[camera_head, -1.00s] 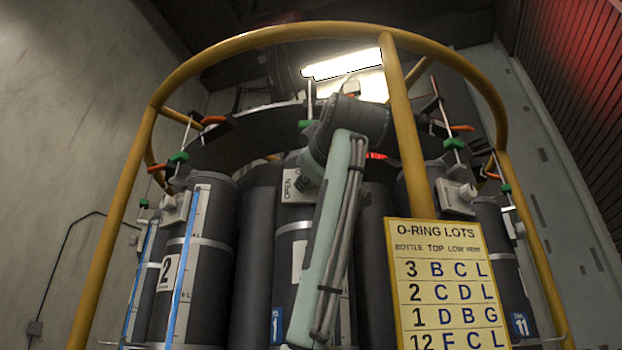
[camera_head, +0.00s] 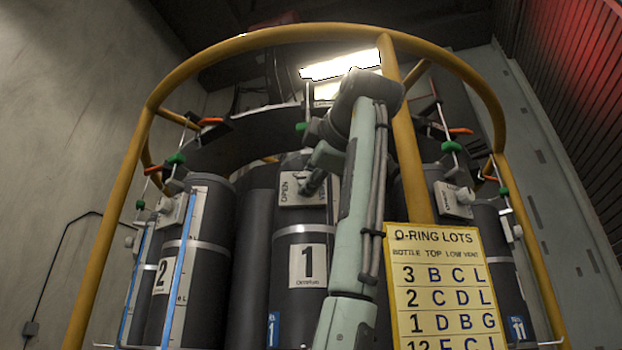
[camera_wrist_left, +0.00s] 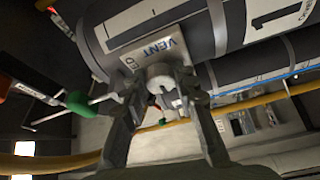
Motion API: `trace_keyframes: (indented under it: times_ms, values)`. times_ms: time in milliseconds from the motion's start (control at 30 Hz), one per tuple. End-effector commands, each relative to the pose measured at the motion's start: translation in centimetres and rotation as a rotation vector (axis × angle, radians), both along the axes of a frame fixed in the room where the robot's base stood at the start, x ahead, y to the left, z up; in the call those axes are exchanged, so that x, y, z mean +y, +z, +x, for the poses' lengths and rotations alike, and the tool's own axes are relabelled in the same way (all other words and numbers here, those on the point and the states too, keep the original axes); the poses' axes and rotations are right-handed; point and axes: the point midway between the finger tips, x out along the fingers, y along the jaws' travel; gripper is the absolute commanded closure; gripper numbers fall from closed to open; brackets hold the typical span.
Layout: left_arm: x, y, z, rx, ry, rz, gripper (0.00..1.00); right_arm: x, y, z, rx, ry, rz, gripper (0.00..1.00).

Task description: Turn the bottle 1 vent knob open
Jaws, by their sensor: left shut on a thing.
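Bottle 1 (camera_head: 300,240) is a dark grey cylinder with a white label bearing a 1, at the middle of the head view; it shows tilted across the top of the wrist view (camera_wrist_left: 185,35). Its white vent plate (camera_head: 288,188) reads OPEN at the left. In the wrist view the pale round vent knob (camera_wrist_left: 160,72) sits on the plate beside the word VENT. My left gripper (camera_wrist_left: 160,85) has one finger on each side of the knob and is shut on it. In the head view my left gripper (camera_head: 315,180) hides the knob. My right gripper is out of view.
A yellow rail frame (camera_head: 118,215) stands around the bottles, with an upright (camera_head: 405,150) just right of my left arm. Bottle 2 (camera_head: 205,255) stands to the left. The yellow O-ring lots board (camera_head: 435,270) hangs at right. Green and orange handles sit above.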

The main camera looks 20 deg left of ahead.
Motion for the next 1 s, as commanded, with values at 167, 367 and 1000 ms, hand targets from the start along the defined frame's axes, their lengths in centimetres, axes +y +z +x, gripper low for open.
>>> trace_keyframes:
  times_ms: [167,367,1000]
  values:
    - [0.0,-0.1,0.0,0.001,0.000,-0.008,1.00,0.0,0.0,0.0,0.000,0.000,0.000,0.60]
    - [0.0,-0.1,0.0,0.000,0.000,-0.006,1.00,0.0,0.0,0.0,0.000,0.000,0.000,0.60]
    - [-0.9,-0.1,-1.2,-0.003,-0.001,-0.003,0.51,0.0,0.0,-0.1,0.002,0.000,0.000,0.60]
